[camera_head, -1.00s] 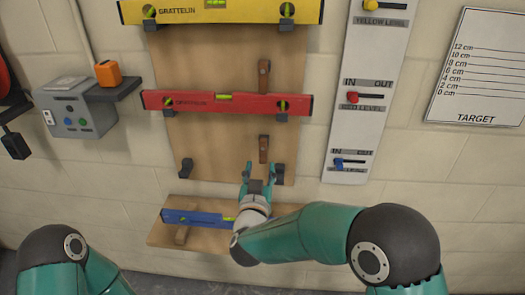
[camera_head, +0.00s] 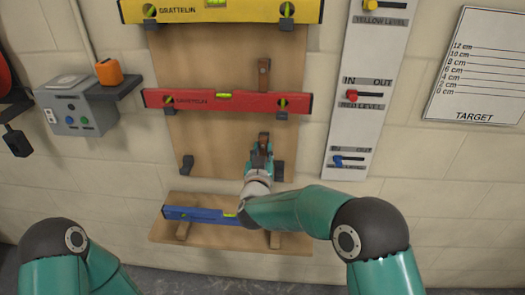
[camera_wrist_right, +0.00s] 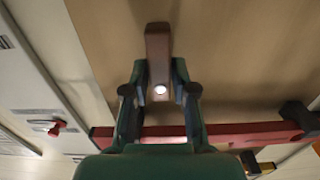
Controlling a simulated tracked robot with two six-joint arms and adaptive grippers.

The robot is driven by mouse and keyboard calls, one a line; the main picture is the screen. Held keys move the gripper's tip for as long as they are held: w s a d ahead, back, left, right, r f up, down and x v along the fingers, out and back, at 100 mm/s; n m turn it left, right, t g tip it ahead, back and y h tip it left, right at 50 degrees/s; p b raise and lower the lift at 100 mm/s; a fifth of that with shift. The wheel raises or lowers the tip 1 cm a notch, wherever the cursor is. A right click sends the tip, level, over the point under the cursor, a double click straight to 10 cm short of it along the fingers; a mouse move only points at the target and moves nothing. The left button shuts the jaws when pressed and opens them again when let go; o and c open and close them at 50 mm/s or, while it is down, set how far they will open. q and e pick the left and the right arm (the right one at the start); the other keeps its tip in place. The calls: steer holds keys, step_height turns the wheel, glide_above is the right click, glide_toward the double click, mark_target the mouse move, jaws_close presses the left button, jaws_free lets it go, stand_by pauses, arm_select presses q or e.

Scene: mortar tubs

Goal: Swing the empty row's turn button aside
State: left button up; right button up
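The empty row is the lowest on the brown board (camera_head: 225,150), with a dark bracket at its left (camera_head: 187,164) and one at its right (camera_head: 278,171). Its wooden turn button (camera_head: 263,139) stands upright above the row. My right gripper (camera_head: 261,150) is at this button and hides its lower part. In the right wrist view the button (camera_wrist_right: 158,50) stands between my open fingers (camera_wrist_right: 160,78), one on each side; I cannot tell whether they touch it. The blue level (camera_head: 195,215) lies on the shelf below. My left gripper is out of view.
The red level (camera_head: 225,102) hangs one row up, with its own turn button (camera_head: 263,75) above it. The yellow level (camera_head: 220,10) is at the top. The indicator panel (camera_head: 365,90) is to the right, a grey box (camera_head: 75,113) to the left.

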jaws_close()
steer(key=shift+f+m+b, duration=0.15)
steer(key=shift+m+b, duration=0.45)
steer(key=shift+b, duration=0.45)
steer(key=m+b, duration=0.5)
steer(key=b, duration=0.1)
steer(key=m+b, duration=0.3)
steer(key=shift+a+m+b, duration=0.3)
steer(key=shift+a+b, duration=0.05)
steer(key=shift+b, duration=0.05)
steer(key=m+b, duration=0.2)
steer(key=m, duration=0.1)
steer(key=m+b, duration=0.1)
steer(key=shift+r, duration=0.25)
steer(key=shift+w+a+r+m+b, duration=0.1)
steer(key=shift+m+b, duration=0.55)
steer(key=shift+m, duration=0.4)
steer(key=shift+r+m+b, duration=0.1)
steer(key=shift+m+b, duration=0.55)
steer(key=shift+m, duration=0.4)
